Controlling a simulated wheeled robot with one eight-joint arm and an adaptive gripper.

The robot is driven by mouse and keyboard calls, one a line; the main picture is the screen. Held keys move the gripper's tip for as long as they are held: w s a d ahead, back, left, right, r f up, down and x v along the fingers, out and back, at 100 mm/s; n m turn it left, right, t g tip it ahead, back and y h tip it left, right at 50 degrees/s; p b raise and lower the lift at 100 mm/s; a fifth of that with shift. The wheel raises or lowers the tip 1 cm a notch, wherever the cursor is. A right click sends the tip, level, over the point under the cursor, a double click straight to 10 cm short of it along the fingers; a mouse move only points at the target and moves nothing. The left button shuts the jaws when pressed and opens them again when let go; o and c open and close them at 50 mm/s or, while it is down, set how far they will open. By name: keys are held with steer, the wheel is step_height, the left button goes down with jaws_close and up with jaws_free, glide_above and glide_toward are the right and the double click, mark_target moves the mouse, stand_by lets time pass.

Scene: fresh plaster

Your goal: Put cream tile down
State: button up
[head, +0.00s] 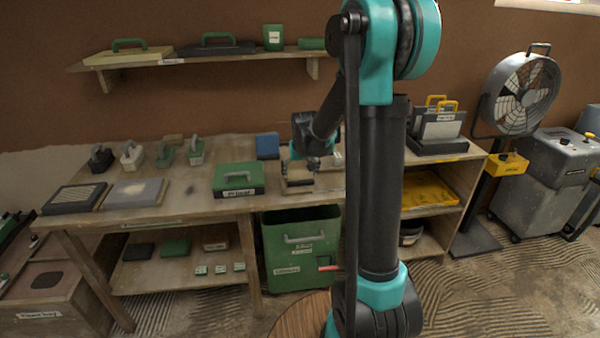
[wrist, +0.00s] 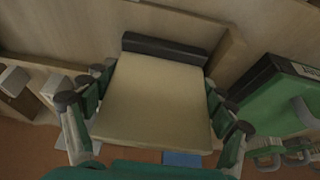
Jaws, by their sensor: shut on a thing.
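The cream tile (wrist: 155,95) fills the middle of the wrist view, between the two green-padded fingers of my gripper (wrist: 155,112). The gripper is shut on it. A dark strip (wrist: 165,48) shows along the tile's upper edge, and a wooden ledge (wrist: 228,52) lies close to its upper right corner. In the head view my gripper (head: 303,163) is low over the workbench, above a small wooden tray-like piece (head: 299,188). I cannot tell whether the tile touches what lies beneath it.
A green case (head: 238,178), also in the wrist view (wrist: 280,92), stands left of my gripper on the workbench (head: 190,210). A blue block (head: 267,146) stands behind. Several hand tools line the bench's back left. A green bin (head: 300,250) stands below.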

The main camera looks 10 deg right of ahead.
steer(key=o, duration=1.3)
steer(key=shift+o, duration=0.2)
steer(key=v, duration=1.2)
steer(key=s+d+f, duration=0.2)
steer(key=s+f, duration=0.5)
steer(key=s, duration=0.6)
steer(key=s+d+f, duration=0.2)
steer(key=s+f, duration=0.5)
steer(key=s, duration=0.6)
steer(key=shift+f, duration=0.35)
